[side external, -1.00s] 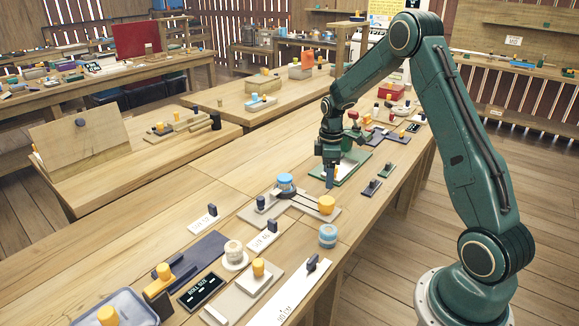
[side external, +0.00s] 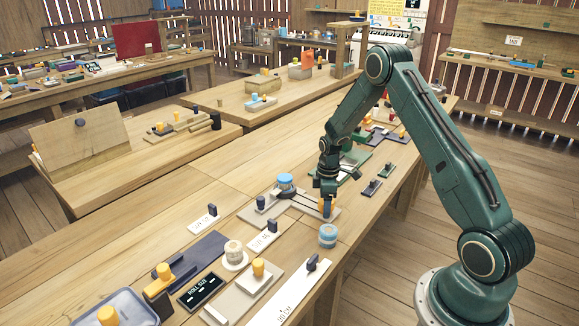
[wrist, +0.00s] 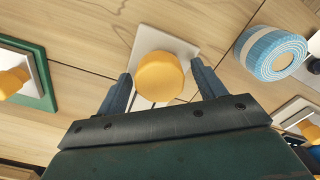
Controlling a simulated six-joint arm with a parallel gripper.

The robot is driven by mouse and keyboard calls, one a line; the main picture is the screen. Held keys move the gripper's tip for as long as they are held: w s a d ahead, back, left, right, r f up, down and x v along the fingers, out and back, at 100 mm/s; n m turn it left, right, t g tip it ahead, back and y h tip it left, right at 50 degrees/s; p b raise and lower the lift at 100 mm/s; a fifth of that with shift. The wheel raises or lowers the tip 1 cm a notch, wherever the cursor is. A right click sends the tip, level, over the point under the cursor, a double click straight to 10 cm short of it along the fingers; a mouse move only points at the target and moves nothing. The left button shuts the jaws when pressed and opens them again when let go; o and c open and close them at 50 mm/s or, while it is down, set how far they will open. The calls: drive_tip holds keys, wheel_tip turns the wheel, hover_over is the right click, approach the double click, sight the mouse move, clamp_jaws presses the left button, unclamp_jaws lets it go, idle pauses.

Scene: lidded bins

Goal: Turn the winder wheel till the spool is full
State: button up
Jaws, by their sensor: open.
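The winder's grey base (side external: 262,217) lies on the bench, with a blue-topped spool (side external: 286,180) at its left end and dark straps running right from it. At the right end is a yellow round knob, seen from above in the wrist view (wrist: 159,76) on a pale plate (wrist: 165,37). I take this for the wheel's knob. My gripper (side external: 327,209) points down over that end. In the wrist view its two blue-grey fingers (wrist: 162,84) are open, one on each side of the knob with gaps showing. The fingertips' height against the knob is unclear.
A blue-and-white roll (side external: 328,236) stands close in front of the winder's right end. A green board (side external: 351,169) lies behind my gripper. A white roll (side external: 234,255) and labelled plates lie at the front left. Bare bench shows left of the winder.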

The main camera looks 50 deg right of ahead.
drive_tip(key=c, duration=1)
drive_tip(key=shift+o, duration=0.2)
drive_tip(key=shift+m, duration=0.4)
drive_tip(key=m, duration=0.9)
drive_tip(key=shift+d+m, duration=0.1)
drive_tip(key=shift+m, duration=0.3)
drive_tip(key=m, duration=1)
drive_tip(key=shift+m, duration=0.3)
